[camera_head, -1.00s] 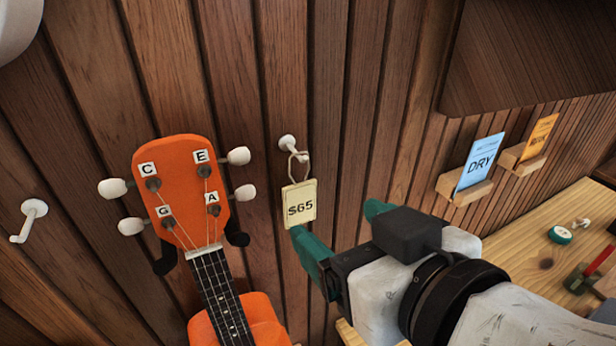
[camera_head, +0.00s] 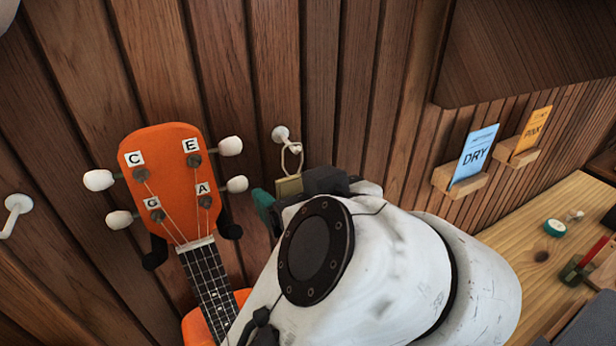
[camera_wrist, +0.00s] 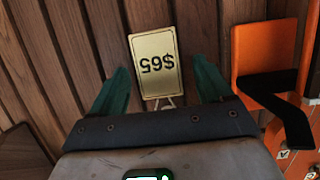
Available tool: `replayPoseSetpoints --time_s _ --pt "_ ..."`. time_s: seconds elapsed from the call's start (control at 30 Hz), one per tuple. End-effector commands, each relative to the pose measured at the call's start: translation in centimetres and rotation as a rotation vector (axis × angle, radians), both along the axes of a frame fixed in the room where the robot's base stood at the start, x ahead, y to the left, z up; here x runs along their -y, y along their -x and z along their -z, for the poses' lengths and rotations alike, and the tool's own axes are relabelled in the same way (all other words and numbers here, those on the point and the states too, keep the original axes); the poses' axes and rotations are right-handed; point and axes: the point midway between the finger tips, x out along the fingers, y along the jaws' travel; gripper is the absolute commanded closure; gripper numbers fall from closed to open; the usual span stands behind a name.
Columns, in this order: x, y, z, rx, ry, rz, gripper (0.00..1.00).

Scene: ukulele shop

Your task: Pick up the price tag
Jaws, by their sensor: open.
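The price tag (camera_wrist: 155,62) is a cream card reading "$65", upside down in the wrist view, with its cord at the lower edge. It lies between the two green fingers of my gripper (camera_wrist: 157,88), which is open, with gaps on both sides. In the head view the tag (camera_head: 288,187) hangs by a cord loop (camera_head: 291,157) from a white wall peg (camera_head: 281,134). Only its top shows there; my gripper and wrist hide the rest. One green fingertip (camera_head: 263,203) shows just left of the tag.
An orange ukulele (camera_head: 168,178) hangs close on the left, its white tuning pegs near my gripper. Another white hook (camera_head: 17,206) is at far left. Blue "DRY" (camera_head: 474,156) and orange (camera_head: 532,132) cards stand on small ledges at right, above a wooden bench (camera_head: 520,250).

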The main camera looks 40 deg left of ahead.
Motion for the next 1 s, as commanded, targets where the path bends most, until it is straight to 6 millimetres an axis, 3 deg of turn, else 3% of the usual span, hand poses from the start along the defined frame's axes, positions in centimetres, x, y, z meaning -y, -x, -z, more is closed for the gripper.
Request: replayPoseSetpoints --time_s 0.37,0.9,1.0 --pt "-1.01 -0.47 0.51 0.001 0.000 0.002 0.21" --pt "-0.98 -0.46 0.48 0.000 0.000 0.002 0.73" --pt "-0.98 -0.46 0.48 0.001 0.000 0.002 0.76"
